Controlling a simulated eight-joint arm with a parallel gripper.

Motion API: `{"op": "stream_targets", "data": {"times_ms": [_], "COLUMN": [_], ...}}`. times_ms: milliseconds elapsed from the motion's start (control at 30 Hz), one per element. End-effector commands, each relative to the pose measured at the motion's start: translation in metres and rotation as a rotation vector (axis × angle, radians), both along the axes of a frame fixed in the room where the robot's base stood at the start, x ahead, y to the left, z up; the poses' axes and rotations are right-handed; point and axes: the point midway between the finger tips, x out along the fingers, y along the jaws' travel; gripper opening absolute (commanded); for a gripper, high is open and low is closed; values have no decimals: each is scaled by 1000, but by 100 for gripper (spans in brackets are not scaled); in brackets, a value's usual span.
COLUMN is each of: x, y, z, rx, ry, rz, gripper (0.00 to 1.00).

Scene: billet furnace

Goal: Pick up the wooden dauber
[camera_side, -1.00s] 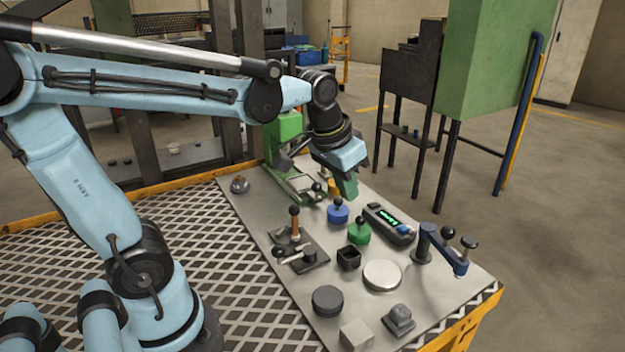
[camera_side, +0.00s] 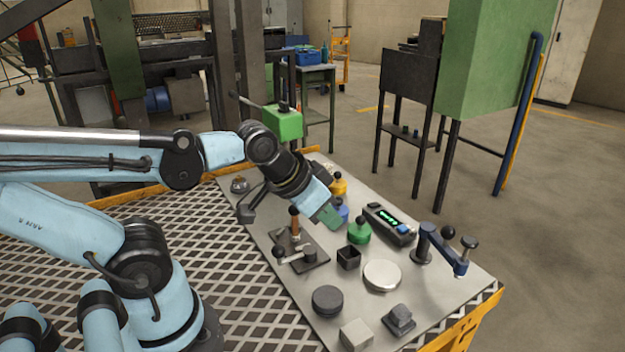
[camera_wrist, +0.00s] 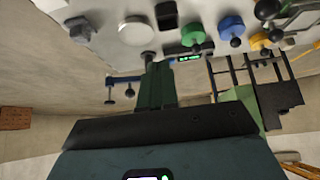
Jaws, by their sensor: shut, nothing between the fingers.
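A short brown wooden handle with a dark ball on top (camera_side: 294,222), which looks like the wooden dauber, stands upright at a dark plate on the bench in the side view. I cannot make it out for sure in the wrist view. My gripper (camera_side: 330,217) is tilted down to the right over the bench, to the right of the handle and apart from it. Its green fingers are together with nothing between them; they also show in the wrist view (camera_wrist: 156,86).
A blue knobbed piece (camera_side: 343,213) is partly hidden behind my gripper. A green knobbed piece (camera_side: 359,232), a yellow one (camera_side: 339,187), a display box (camera_side: 389,224) and a black square cup (camera_side: 348,257) stand close by. A blue clamp (camera_side: 442,246) rises at right.

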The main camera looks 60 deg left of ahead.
Motion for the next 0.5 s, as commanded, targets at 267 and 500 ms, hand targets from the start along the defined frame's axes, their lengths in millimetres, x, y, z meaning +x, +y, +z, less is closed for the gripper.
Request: {"op": "stream_targets", "data": {"times_ms": [267, 500], "x": [0, 0], "y": [0, 0], "z": [0, 0], "rx": [0, 0], "ry": [1, 1], "rz": [0, 0], "gripper": [0, 3]}}
